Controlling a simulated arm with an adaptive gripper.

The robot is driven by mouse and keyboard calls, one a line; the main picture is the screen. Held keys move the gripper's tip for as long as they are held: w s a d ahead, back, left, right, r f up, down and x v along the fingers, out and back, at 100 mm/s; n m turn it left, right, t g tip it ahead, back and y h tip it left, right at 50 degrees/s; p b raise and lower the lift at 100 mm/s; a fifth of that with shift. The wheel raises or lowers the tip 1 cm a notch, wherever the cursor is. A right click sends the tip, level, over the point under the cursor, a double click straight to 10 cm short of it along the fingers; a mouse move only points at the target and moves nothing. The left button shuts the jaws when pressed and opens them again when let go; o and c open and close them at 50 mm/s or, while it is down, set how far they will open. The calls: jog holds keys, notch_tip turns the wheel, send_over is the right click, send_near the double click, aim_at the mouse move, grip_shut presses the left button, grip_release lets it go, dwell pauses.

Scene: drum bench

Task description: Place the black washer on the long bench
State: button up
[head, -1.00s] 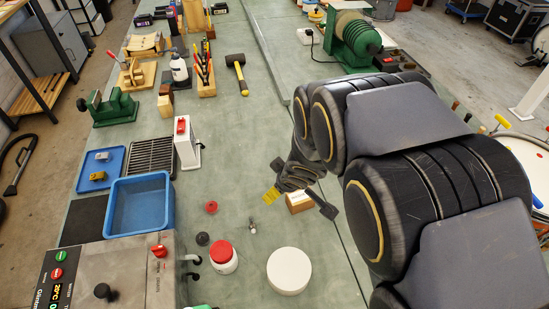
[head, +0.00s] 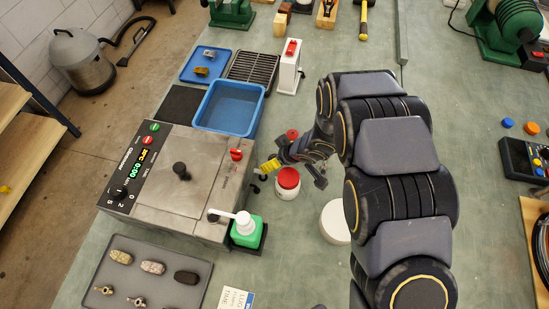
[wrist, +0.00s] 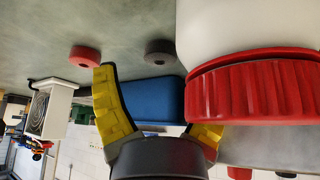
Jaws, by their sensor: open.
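The black washer (wrist: 158,52) lies flat on the grey-green long bench (head: 295,245) in the wrist view, beyond my fingers and apart from them. In the head view I cannot make it out; my gripper likely covers it. My gripper (head: 284,160) is low over the bench beside the white jar with a red lid (head: 288,180). In the wrist view its yellow-padded fingers (wrist: 158,103) are spread with nothing between them. The right finger is close to the red lid (wrist: 255,88); I cannot tell if they touch.
A red washer (head: 292,134) lies just behind my gripper. A steel machine (head: 180,175) and a green bottle (head: 246,230) stand to the left. A blue tub (head: 230,108) is behind, a white round block (head: 335,222) to the right.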

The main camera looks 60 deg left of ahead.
jog(key=x, duration=0.2)
jog(key=shift+a+f, duration=0.1)
jog(key=shift+f, duration=0.2)
jog(key=c, duration=0.8)
jog(key=shift+c, duration=0.2)
jog(key=shift+r, duration=0.1)
